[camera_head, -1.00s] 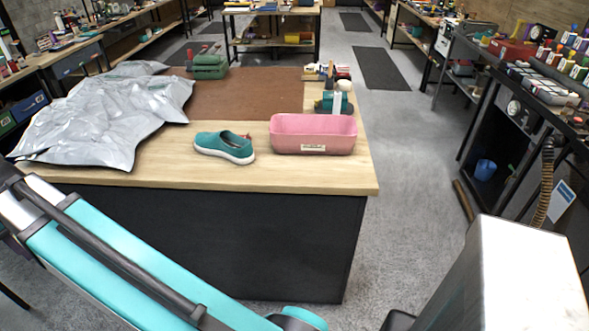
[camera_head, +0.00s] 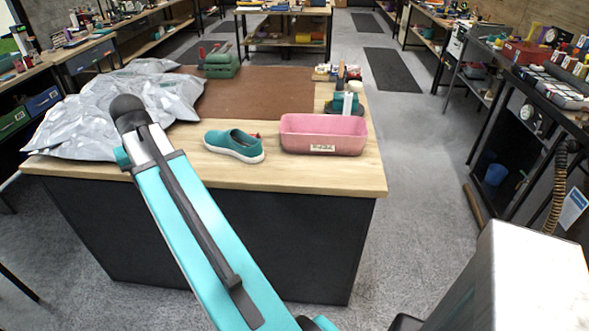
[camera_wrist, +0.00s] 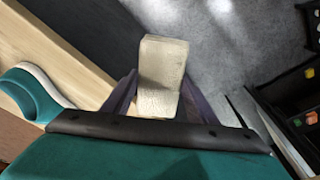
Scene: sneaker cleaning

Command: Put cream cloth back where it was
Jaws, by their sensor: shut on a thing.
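My gripper (camera_wrist: 160,92) shows only in the wrist view, with its dark fingers on either side of the cream cloth (camera_wrist: 163,62). It is shut on the cloth, which looks like a pale, stiff, folded block. The cloth is held over the grey floor beside the wooden table edge. In the head view neither gripper nor cloth can be seen. A teal sneaker (camera_head: 234,145) with a white sole sits on the table (camera_head: 300,178), left of a pink bin (camera_head: 324,133). The sneaker also shows at the left of the wrist view (camera_wrist: 38,95).
A crumpled silver sheet (camera_head: 95,120) covers the table's left part. A brown mat (camera_head: 255,92) lies in the middle. A green toolbox (camera_head: 221,66) stands at the back. Small items stand behind the bin. A dark shelf unit (camera_head: 520,130) is at the right, across open floor.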

